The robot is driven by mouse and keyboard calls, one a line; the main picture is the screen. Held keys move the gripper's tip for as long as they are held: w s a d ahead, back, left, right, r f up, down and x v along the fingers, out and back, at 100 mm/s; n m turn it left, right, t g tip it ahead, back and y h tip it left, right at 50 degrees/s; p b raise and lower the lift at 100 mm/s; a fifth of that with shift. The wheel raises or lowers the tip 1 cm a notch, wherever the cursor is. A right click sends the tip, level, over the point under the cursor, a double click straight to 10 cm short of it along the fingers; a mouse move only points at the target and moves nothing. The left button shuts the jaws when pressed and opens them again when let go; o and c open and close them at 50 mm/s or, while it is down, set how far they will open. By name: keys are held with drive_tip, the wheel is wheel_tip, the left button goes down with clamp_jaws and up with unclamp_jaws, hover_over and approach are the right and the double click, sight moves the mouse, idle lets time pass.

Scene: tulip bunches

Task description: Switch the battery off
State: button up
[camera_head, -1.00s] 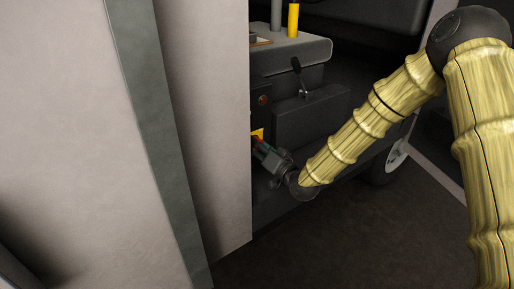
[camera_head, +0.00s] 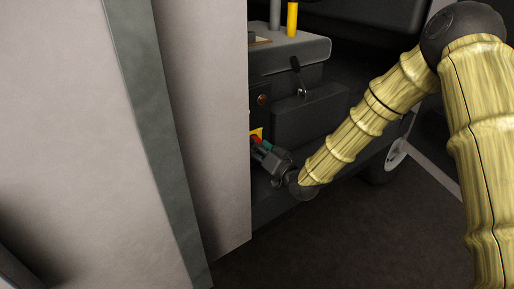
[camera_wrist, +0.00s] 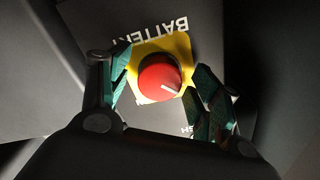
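The battery switch is a round red knob (camera_wrist: 158,78) with a white pointer line, set on a yellow plate (camera_wrist: 178,44) under upside-down "BATTERY" lettering in the wrist view. The pointer line points to the lower right. My gripper (camera_wrist: 160,88) is open, with one green-padded finger on each side of the knob. Gaps show between the fingers and the knob. In the head view my gripper (camera_head: 268,155) reaches the dark vehicle's side, where a bit of the yellow plate (camera_head: 257,132) and the red knob (camera_head: 255,139) show; a pale panel hides what lies to the left.
A large pale panel (camera_head: 205,100) stands close on the left of my gripper. The dark vehicle (camera_head: 310,113) has a small black lever (camera_head: 297,72) and a yellow post (camera_head: 292,18) above. Open floor (camera_head: 350,240) lies at the lower right.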

drive_tip(key=v, duration=1.2)
drive_tip(key=shift+a, duration=0.1)
idle(0.4)
drive_tip(key=s+d+f+g+h, duration=0.35)
drive_tip(key=s+f, duration=0.55)
drive_tip(key=f, duration=0.5)
drive_tip(key=s+d+f+g+h, duration=0.35)
drive_tip(key=s+f, duration=0.65)
drive_tip(key=f, duration=0.4)
drive_tip(key=s+d+f+m+g+h, duration=0.1)
drive_tip(key=s+d+f+g, duration=0.15)
drive_tip(key=s, duration=0.25)
drive_tip(key=s+d+f+g, duration=0.2)
drive_tip(key=s+f, duration=0.2)
drive_tip(key=s, duration=0.2)
drive_tip(key=s+d+f+g+h, duration=0.2)
drive_tip(key=s+d+g, duration=0.15)
drive_tip(key=s, duration=0.75)
wheel_tip(320, 180, up, 20)
drive_tip(key=p, duration=2)
drive_tip(key=shift+s+d+r+h, duration=0.15)
drive_tip(key=shift+s+d+h, duration=0.15)
drive_tip(key=shift+s+d, duration=0.05)
